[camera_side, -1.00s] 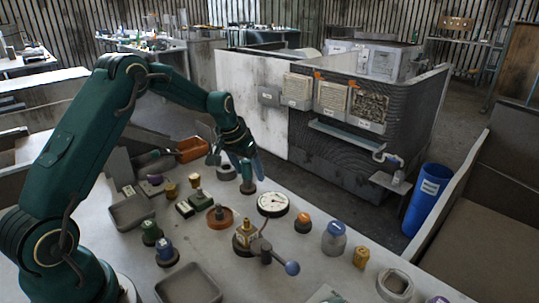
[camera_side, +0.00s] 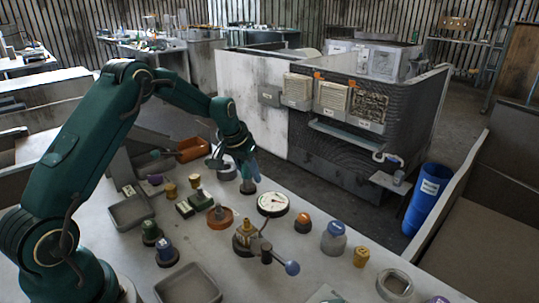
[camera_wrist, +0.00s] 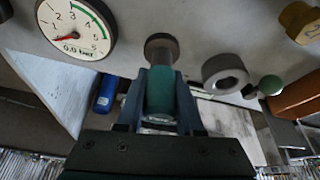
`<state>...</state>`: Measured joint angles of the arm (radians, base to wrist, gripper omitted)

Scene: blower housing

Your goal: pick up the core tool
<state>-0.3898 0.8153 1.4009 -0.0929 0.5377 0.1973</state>
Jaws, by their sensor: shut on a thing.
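The core tool, as best I can tell, is an upright green cylinder (camera_wrist: 160,92) with a dark round foot. It stands between my two fingers in the wrist view. My gripper (camera_wrist: 161,90) is shut on the green part, one finger along each side. In the side view my gripper (camera_side: 246,168) points down over the tool, hiding most of it. The tool's dark foot (camera_side: 248,188) shows just below the fingers and appears to rest on the bench.
A round pressure gauge (camera_side: 272,204) lies close to the right of the tool. A grey ring (camera_wrist: 225,73) lies close on its other side. An orange bin (camera_side: 194,149), several small knobs and grey trays (camera_side: 188,287) share the bench (camera_side: 310,275).

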